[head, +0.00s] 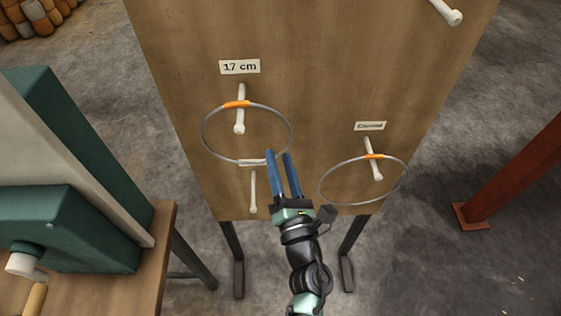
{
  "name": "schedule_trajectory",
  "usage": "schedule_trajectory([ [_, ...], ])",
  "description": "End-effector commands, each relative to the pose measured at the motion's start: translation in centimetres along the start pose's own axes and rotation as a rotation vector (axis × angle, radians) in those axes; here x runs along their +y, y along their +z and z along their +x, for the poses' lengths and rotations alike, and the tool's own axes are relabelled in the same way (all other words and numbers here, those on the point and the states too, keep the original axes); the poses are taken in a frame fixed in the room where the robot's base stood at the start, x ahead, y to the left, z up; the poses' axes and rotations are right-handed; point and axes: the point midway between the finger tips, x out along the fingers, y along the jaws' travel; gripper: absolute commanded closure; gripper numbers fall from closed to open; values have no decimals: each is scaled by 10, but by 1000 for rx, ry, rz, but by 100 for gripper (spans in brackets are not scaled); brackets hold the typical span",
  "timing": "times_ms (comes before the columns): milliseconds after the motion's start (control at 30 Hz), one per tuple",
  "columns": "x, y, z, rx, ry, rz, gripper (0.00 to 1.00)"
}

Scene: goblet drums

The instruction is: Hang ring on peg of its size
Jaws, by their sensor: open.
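A large thin metal ring (204,146) with an orange band hangs around the white peg (240,115) under the "17 cm" label (239,67). A second, slightly smaller-looking ring (320,190) with an orange band hangs around the right peg (375,168), under a label (370,126) too small to read surely. A lower middle peg (253,192) is bare; the large ring's bottom crosses near its label (252,163). My gripper (279,156) is open, its two blue fingers apart, near the large ring's lower right edge. I see nothing held; contact with the ring cannot be told.
The wooden board (330,60) stands on dark metal legs. Another bare peg (445,12) juts out at its upper right. A bench (150,255) with a green and cream machine (80,170) is close on the left. A rust-red post (510,175) stands at right.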

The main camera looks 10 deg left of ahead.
Motion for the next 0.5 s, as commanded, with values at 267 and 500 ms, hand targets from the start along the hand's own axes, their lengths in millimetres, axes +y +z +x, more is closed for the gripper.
schedule_trajectory([
  [267,-2,-1,-27,0,-4,1,56],
  [500,-2,-2,-80,1,-3,1,56],
])
